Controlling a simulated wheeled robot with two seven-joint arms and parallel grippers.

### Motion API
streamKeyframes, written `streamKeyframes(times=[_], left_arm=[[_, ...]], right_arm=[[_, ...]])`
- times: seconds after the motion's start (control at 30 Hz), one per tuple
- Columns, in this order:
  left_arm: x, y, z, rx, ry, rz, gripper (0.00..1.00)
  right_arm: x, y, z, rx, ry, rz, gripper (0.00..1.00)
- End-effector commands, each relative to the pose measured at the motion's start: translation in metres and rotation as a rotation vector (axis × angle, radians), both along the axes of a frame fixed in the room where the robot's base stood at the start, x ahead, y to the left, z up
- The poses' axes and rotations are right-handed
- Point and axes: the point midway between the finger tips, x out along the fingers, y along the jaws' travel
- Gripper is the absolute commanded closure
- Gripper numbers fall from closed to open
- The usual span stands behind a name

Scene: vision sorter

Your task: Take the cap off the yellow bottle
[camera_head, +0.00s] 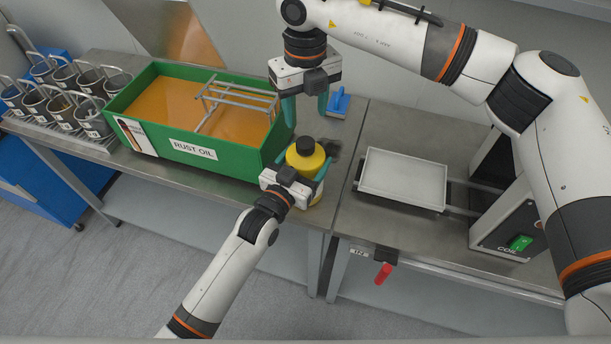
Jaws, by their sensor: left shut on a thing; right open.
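The yellow bottle (307,163) stands upright on the metal table, just right of the green tank. Its black cap (306,146) is on top. My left gripper (308,182) is shut around the bottle's body from the front; its fingers and palm hide part of the lower body. My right gripper (306,106) is open, pointing down above and behind the bottle. It is apart from the cap, with nothing between its green fingers.
The green tank (195,155) labelled RUST OIL holds orange liquid and a wire rack (236,101). Several metal cups (92,118) stand at the left. A blue-handled tool (339,103) lies behind the bottle. A white tray (403,179) and a machine with a green switch (520,242) are at right.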

Motion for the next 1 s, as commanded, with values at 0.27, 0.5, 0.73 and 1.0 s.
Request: streamKeyframes(times=[0.27,0.5,0.73,1.0], left_arm=[[-0.0001,0.0003,-0.0002,0.0,0.0,0.0,0.87],[-0.0001,0.0003,-0.0002,0.0,0.001,0.0,0.87],[-0.0001,0.0003,-0.0003,0.001,0.0,0.0,0.87],[-0.0001,0.0003,-0.0004,0.001,0.0,0.0,0.87]], right_arm=[[-0.0001,0.0002,-0.0001,0.0,0.0,-0.185,0.46],[-0.0004,0.0004,-0.0005,0.0,0.001,-0.672,0.46],[0.0,0.0002,0.0001,0.001,0.001,-1.047,0.46],[-0.0004,-0.0002,-0.0096,-0.003,0.002,-1.182,0.46]])
